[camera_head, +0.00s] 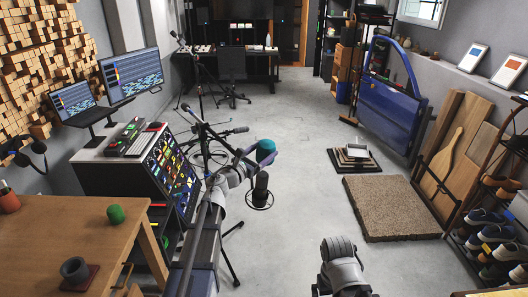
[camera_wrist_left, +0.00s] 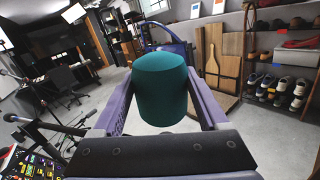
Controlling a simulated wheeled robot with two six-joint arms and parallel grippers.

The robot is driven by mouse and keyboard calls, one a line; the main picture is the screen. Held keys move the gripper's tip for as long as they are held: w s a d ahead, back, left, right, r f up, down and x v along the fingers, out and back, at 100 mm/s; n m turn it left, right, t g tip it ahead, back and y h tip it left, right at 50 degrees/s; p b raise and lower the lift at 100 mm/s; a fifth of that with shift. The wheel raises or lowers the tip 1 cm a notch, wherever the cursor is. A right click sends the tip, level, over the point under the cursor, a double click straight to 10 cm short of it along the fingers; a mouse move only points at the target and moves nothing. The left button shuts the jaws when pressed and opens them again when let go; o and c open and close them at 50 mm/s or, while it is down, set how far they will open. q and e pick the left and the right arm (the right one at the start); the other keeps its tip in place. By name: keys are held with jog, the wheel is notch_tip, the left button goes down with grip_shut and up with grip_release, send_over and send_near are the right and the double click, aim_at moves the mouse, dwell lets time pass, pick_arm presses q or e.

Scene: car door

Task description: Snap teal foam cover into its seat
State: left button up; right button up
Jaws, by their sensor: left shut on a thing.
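The teal foam cover (camera_head: 265,151) is a rounded cylinder at the end of my left arm, held in the air. My left gripper (camera_head: 255,158) is shut on it. In the left wrist view the teal foam cover (camera_wrist_left: 162,90) sits between the two purple fingers, rounded end outward. Which thing is its seat I cannot tell. A dark microphone (camera_head: 261,186) with a round ring below stands just under the cover in the picture; whether they touch is unclear. Another dark microphone (camera_head: 240,130) points in from the left on a boom.
A green foam piece (camera_head: 115,214) and a dark cup (camera_head: 75,270) stand on the wooden table (camera_head: 60,235) at the left. A mixing console (camera_head: 172,172) stands behind it. Mic stand legs spread on the floor. A blue car door (camera_head: 390,112) leans at the right. Mid-floor is mostly clear.

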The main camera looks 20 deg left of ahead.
pick_arm(q)
jog(key=b, duration=0.5)
send_over(259, 180)
jog(key=d, duration=0.1)
jog(key=shift+d+f, duration=0.1)
jog(key=shift+f, duration=2.7)
jog(key=shift+w+a+f+b, duration=0.1)
jog(key=shift+a+f+b, duration=0.05)
jog(key=shift+f+b, duration=1.2)
jog(key=shift+w+a+f+b, duration=0.15)
jog(key=shift+a+f+b, duration=0.05)
jog(key=shift+f+b, duration=1.15)
jog(key=shift+w+a+f+b, duration=0.1)
jog(key=shift+a+f+b, duration=0.05)
jog(key=shift+f+b, duration=1.2)
jog(key=o, duration=1.2)
jog(key=shift+r, duration=0.1)
jog(key=shift+s, duration=0.1)
jog(key=v, duration=0.7)
jog(key=shift+s+b, duration=0.3)
jog(key=shift+w+a, duration=0.1)
jog(key=shift+a, duration=0.05)
